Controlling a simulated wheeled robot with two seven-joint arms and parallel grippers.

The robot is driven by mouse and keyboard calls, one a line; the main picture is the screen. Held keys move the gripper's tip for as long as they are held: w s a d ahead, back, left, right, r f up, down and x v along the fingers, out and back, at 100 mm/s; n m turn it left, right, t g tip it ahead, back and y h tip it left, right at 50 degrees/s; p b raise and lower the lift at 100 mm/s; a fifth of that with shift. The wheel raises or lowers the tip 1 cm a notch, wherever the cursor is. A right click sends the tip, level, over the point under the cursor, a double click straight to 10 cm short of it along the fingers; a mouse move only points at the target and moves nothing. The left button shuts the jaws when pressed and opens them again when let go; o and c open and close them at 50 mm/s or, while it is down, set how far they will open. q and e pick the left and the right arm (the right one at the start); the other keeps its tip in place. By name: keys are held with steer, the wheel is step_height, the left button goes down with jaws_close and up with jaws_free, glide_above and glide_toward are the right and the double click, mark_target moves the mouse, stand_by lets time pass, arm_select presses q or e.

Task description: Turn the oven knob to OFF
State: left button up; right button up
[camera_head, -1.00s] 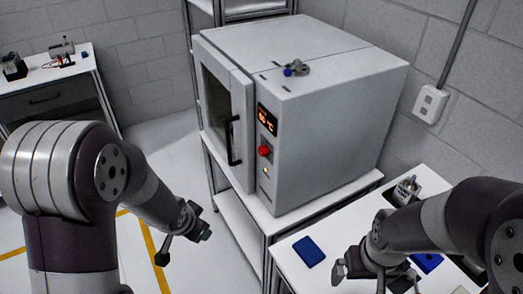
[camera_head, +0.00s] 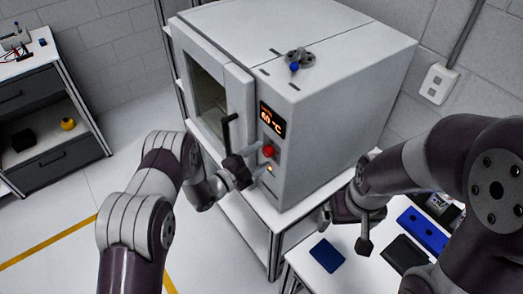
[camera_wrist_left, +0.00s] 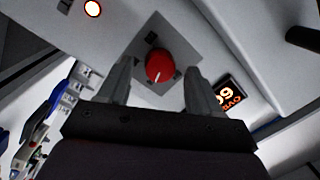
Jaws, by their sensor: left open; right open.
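The oven (camera_head: 330,110) is a grey box on a white stand, with its door at the left and a narrow control panel. The red knob (camera_head: 269,151) sits on that panel below the lit display (camera_head: 271,120). In the left wrist view the red knob (camera_wrist_left: 159,66) has a white pointer mark and lies between and beyond the two fingers. My left gripper (camera_head: 257,165) is open in front of the panel, its fingers (camera_wrist_left: 158,85) on either side of the knob; I cannot tell whether they touch it. My right gripper (camera_head: 345,222) is open and empty above the white table.
The black door handle (camera_head: 228,132) is close to my left gripper. A lit round indicator (camera_wrist_left: 92,8) is near the knob. The white table (camera_head: 300,262) holds a blue block (camera_head: 327,255), a long blue piece (camera_head: 422,229) and a dark flat item (camera_head: 404,254).

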arm_select(q)
steer(key=shift+w+d, duration=0.35)
steer(key=shift+w, duration=0.05)
steer(key=shift+d, duration=0.25)
steer(key=shift+s+d+r, duration=0.1)
steer(key=shift+d, duration=0.05)
steer(key=c, duration=1)
steer(key=shift+c, duration=0.2)
